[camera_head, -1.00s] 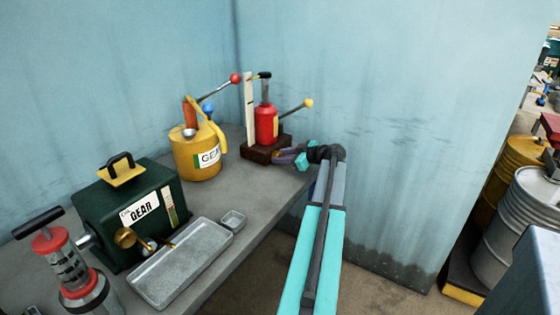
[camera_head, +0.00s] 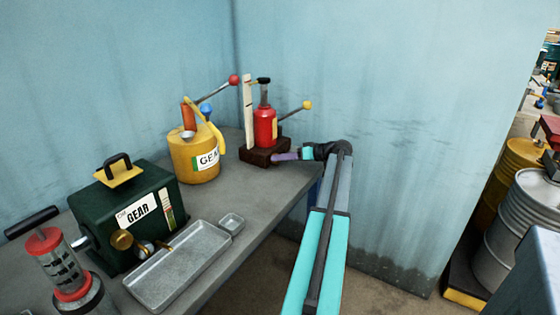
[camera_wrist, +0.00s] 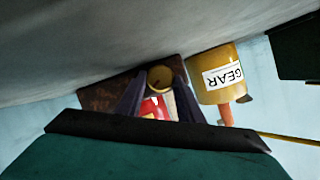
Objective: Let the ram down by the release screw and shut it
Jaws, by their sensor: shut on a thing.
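The red bottle jack (camera_head: 265,127) stands upright on a dark brown block (camera_head: 258,150) at the bench's far end. Its grey ram (camera_head: 264,95) sticks up out of the body with a black cap, beside a pale upright scale (camera_head: 248,112). In the wrist view, the round brass release screw (camera_wrist: 160,77) sits between the fingers of my gripper (camera_wrist: 160,88), which is shut on it. The jack's red body (camera_wrist: 153,108) shows behind the fingers, partly hidden. In the head view, my gripper (camera_head: 284,156) reaches the jack's base from the right; the screw is hidden there.
A yellow GEAR can (camera_head: 195,165) stands left of the jack. A green GEAR box (camera_head: 110,215), a metal tray (camera_head: 150,297) and a small dish (camera_head: 232,222) are nearer. The jack's yellow-tipped handle (camera_head: 296,110) sticks out above my gripper. Blue walls stand close behind.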

